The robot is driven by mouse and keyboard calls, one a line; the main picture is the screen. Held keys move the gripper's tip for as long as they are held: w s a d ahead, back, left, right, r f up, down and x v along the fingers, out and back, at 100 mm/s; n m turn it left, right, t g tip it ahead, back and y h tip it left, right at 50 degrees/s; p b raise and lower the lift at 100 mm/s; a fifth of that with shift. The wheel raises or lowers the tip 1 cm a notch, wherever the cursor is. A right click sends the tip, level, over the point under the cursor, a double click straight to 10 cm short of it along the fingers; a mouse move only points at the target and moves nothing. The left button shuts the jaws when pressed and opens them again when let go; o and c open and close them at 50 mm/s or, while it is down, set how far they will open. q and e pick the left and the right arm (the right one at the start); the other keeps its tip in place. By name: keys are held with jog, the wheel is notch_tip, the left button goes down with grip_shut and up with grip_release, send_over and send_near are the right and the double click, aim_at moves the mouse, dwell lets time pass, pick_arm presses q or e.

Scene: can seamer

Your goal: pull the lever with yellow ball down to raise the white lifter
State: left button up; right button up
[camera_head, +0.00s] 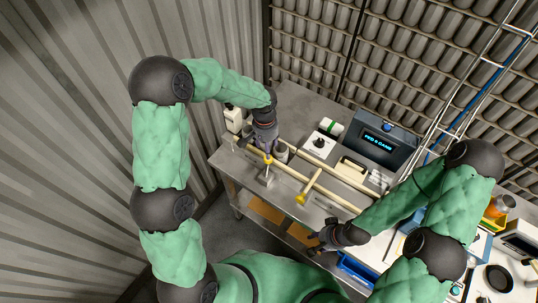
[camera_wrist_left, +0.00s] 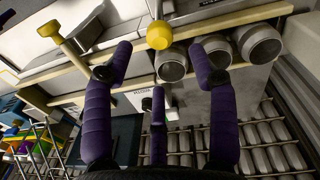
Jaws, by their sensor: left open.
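The lever's yellow ball (camera_wrist_left: 159,35) shows in the left wrist view at top centre, between the spread purple fingers of my left gripper (camera_wrist_left: 168,50). The ball (camera_head: 267,159) also shows in the head view, just below my left gripper (camera_head: 266,148), which is open. I cannot tell whether a finger touches the ball. A white piece (camera_wrist_left: 171,103) shows behind the middle finger; I cannot tell if it is the lifter. My right gripper (camera_head: 322,239) hangs by the bench's front edge, away from the lever; its finger opening is unclear.
A second bar with a yellow end (camera_head: 301,198) lies right of the lever. Metal cans (camera_wrist_left: 217,49) stand close to my left fingers. A white box with a black knob (camera_head: 319,145) and a dark display unit (camera_head: 383,140) stand behind. The bench front (camera_head: 240,172) is mostly clear.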

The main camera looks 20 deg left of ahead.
pick_arm(q)
send_near(267, 168)
jog(key=f, duration=0.1)
jog(key=w+f, duration=0.1)
jog(key=f, duration=0.3)
jog(key=shift+w+d+f, duration=0.1)
jog(key=shift+w+d, duration=0.1)
jog(key=shift+w, duration=0.05)
grip_shut()
